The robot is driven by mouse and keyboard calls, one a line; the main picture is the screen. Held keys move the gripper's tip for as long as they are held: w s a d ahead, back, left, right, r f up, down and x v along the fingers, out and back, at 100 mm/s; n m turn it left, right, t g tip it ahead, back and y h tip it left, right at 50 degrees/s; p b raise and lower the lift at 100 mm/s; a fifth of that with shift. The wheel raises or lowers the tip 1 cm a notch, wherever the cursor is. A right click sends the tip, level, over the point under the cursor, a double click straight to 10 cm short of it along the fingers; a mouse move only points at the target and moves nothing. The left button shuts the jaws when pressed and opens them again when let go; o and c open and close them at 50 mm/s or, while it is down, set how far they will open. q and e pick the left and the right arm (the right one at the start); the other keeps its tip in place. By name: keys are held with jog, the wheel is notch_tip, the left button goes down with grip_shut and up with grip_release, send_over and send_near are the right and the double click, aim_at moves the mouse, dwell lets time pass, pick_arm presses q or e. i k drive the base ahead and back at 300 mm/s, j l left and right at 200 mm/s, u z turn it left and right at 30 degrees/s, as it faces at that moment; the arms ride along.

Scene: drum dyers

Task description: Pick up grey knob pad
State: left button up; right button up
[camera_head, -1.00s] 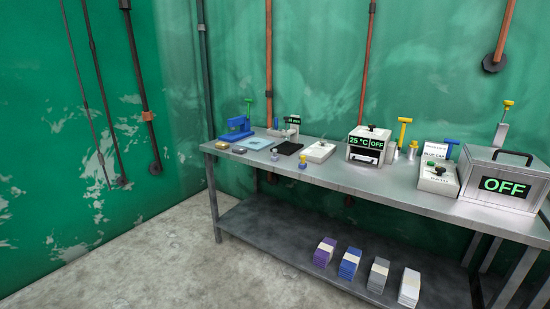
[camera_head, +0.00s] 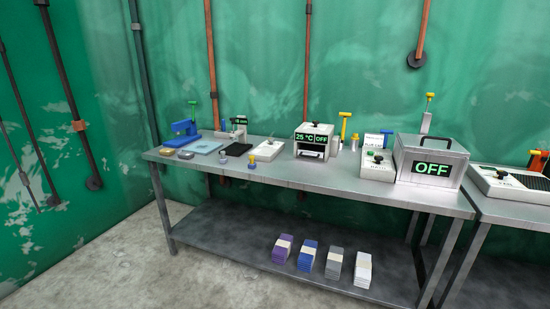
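I cannot tell for certain which thing is the grey knob pad. A banded stack of grey pieces (camera_head: 333,264) stands on the lower shelf, between a blue stack (camera_head: 307,257) and a white stack (camera_head: 362,270). On the tabletop, a small round greyish piece (camera_head: 186,155) lies near the left end. A pale flat block with a small dark knob (camera_head: 268,148) lies near the middle of the table. Neither of my grippers is in view.
The metal table (camera_head: 350,188) holds a blue press (camera_head: 184,133), a black pad (camera_head: 237,149), a box reading 25 °C OFF (camera_head: 313,140) and a box reading OFF (camera_head: 431,162). A second table (camera_head: 500,211) stands at the right. Floor (camera_head: 110,258) at left is clear.

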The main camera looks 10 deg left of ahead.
aim_at(223, 160)
jog(key=i+j+z, duration=0.1)
jog(key=j+z, duration=0.75)
jog(key=j, duration=0.2)
jog(key=j+z, duration=0.45)
jog(key=j, duration=0.1)
